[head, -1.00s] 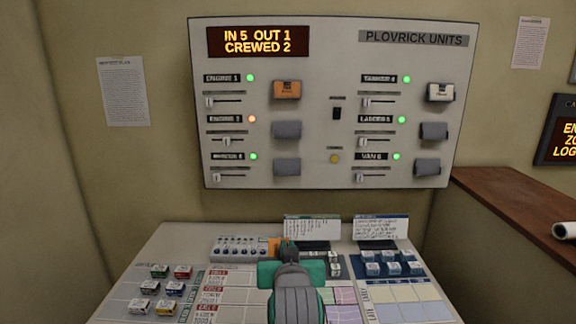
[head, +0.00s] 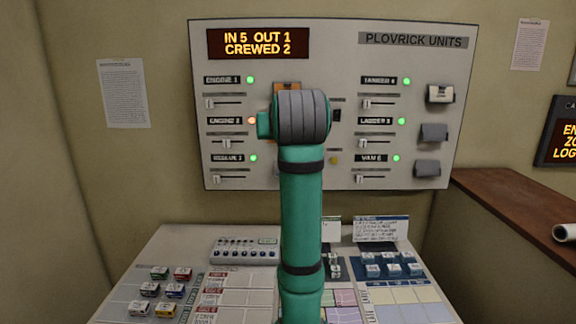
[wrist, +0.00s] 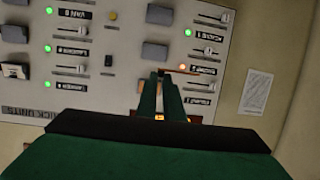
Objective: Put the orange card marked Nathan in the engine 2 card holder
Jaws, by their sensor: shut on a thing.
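My gripper (wrist: 168,78) is shut on the orange card (wrist: 180,70), which shows nearly edge-on at the fingertips in the wrist view. Its marking cannot be read. The wrist view shows the unit board upside down. The engine 2 card holder (wrist: 154,51) is a grey pocket with no card visible in it. It appears just beyond the fingertips in that view, with the card apart from it. In the head view my arm hides this holder, the held card and the fingers. The engine 2 label (head: 223,121) has an orange-red light beside it.
Another orange card (head: 287,84) in the engine 1 holder shows only its top edge above my arm. A white card (head: 440,93) sits in the tanker holder. The rescue holder (wrist: 155,14) is grey. Sliders flank the holders. The desk (head: 165,245) below holds small coloured blocks.

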